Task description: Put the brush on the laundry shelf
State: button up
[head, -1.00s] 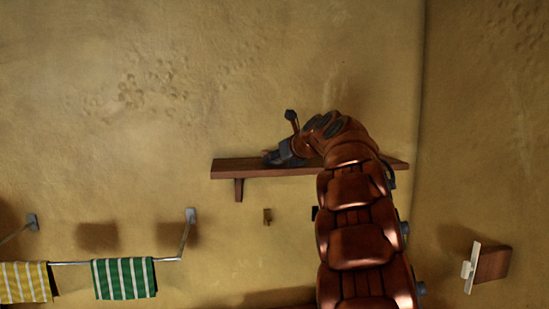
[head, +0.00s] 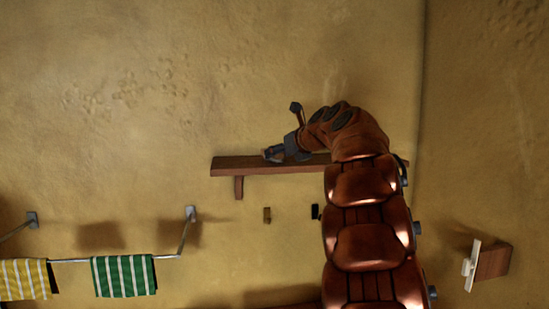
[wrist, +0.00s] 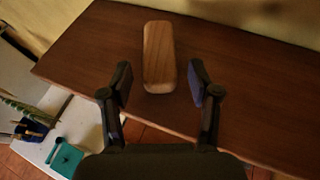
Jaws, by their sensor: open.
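The brush (wrist: 159,55), a rounded wooden block, lies on the dark wooden shelf (wrist: 235,75) in the wrist view. The shelf also shows on the wall in the head view (head: 232,164). My gripper (wrist: 160,84) is open, with one finger on each side of the brush's near end. Gaps show between both fingers and the brush. In the head view my gripper (head: 274,153) is at the shelf top, and the brush cannot be made out there. My arm covers the shelf's right part.
A rail at the lower left carries a yellow striped towel (head: 24,279) and a green one (head: 123,276). A white surface with a teal item (wrist: 66,158) lies below the shelf. The wall above is clear.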

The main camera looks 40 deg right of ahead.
jog(key=b+v, duration=0.1)
jog(key=v, duration=0.8)
jog(key=shift+s+b, duration=0.25)
jog(key=shift+b, duration=0.1)
jog(key=s+a+f+n+g+y, duration=0.2)
jog(key=s+a+f+n+g, duration=0.2)
jog(key=a+f+n, duration=0.6)
jog(key=s+a+f+n+g+y, duration=0.1)
jog(key=s+a+f+n+g, duration=0.35)
jog(key=a+f, duration=0.95)
jog(key=s+a+f+n+g+h, duration=0.1)
jog(key=s+a+f+n+g, duration=0.2)
jog(key=s+f+n, duration=0.6)
jog(key=s+a+f+n+g+h, duration=0.1)
jog(key=s+a+f+n+g, duration=0.2)
jog(key=s, duration=1.5)
notch_tip(320, 180, down, 7)
jog(key=a+n, duration=0.3)
jog(key=n, duration=0.7)
jog(key=shift+s+f+g, duration=0.15)
jog(key=shift+f+g, duration=0.1)
jog(key=shift+g, duration=0.1)
